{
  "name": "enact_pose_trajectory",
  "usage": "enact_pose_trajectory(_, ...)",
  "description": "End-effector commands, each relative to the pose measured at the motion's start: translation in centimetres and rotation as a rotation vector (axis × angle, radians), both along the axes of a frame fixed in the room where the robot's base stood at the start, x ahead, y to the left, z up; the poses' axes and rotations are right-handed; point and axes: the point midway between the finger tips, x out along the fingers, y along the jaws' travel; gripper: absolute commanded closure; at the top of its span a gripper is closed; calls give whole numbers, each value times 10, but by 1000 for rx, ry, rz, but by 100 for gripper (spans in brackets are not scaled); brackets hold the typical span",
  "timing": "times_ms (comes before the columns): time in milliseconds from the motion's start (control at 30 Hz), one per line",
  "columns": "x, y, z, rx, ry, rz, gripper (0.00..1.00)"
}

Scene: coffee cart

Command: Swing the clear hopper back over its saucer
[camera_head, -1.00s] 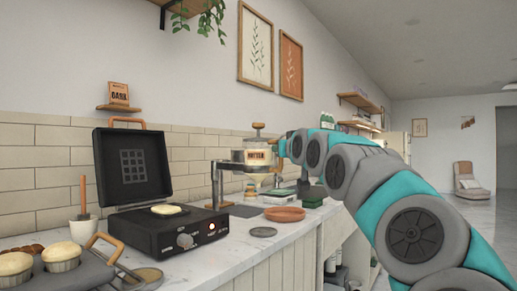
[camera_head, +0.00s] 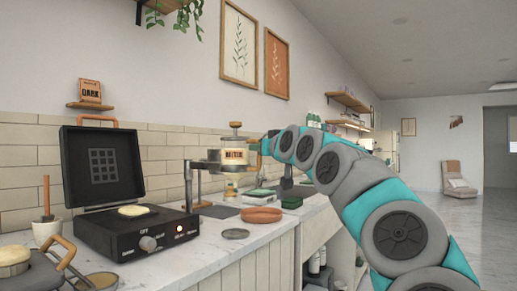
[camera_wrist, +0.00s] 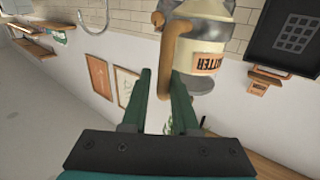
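The clear hopper (camera_head: 233,158), labelled BATTER and holding cream batter, hangs on a metal arm from a post (camera_head: 188,186) on the counter. A terracotta saucer (camera_head: 262,215) lies to the right of the point below it, nearer the front edge. A grey disc (camera_head: 235,234) lies nearer still; I cannot tell which is the hopper's saucer. In the wrist view the hopper (camera_wrist: 205,50) has a curved wooden handle (camera_wrist: 170,60). My gripper (camera_wrist: 162,85) has its green fingers on either side of this handle, with a gap showing on one side. In the head view its fingertips are too small to read.
A black waffle iron (camera_head: 140,230) with its lid up stands left of the post. A green block (camera_head: 291,202) sits right of the terracotta saucer. The counter front between iron and saucer is mostly bare.

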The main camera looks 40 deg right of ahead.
Motion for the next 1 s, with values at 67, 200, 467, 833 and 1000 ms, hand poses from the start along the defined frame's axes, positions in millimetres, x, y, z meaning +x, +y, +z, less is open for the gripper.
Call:
enact_pose_trajectory(67,0,-1,0,0,1,-1,69)
enact_pose_trajectory(200,0,0,-1,1,2,0,53)
enact_pose_trajectory(467,-1,1,-1,1,2,1,53)
enact_pose_trajectory(833,-45,12,-1,-1,-1,-1,53)
enact_pose_trajectory(1000,-64,18,-2,0,2,0,53)
